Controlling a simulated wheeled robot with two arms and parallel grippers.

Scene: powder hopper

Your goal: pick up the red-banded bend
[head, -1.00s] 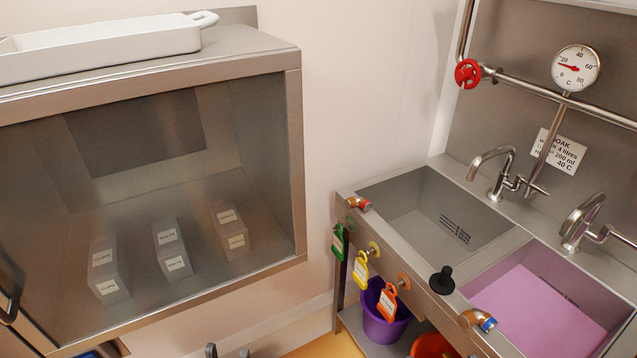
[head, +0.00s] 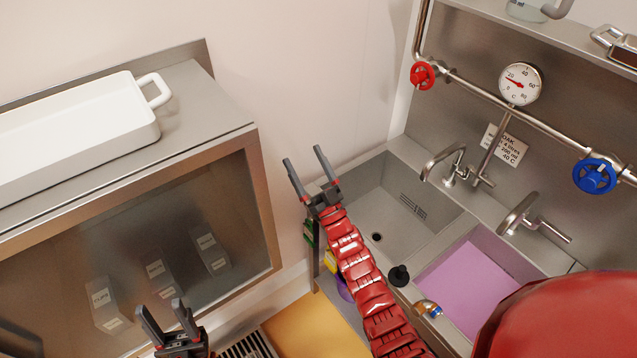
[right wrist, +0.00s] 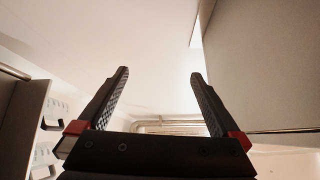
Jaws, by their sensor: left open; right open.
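The red-banded bend does not show in either view now; my right gripper and arm cover the left front corner of the sink unit. A second copper bend with a blue band (head: 427,308) sits on the sink's front rim. My right gripper (head: 303,158) is open above that left corner, fingers pointing up and away. In the right wrist view the right gripper (right wrist: 160,75) has nothing between its fingers. My left gripper (head: 160,305) is open and empty at the bottom left, in front of the glass-fronted cabinet.
The sink unit has an empty grey basin (head: 395,215) and a basin of pink liquid (head: 465,280). The cabinet (head: 262,215) with a white tray (head: 150,130) on top stands left. Taps (head: 445,165) rise behind the basins.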

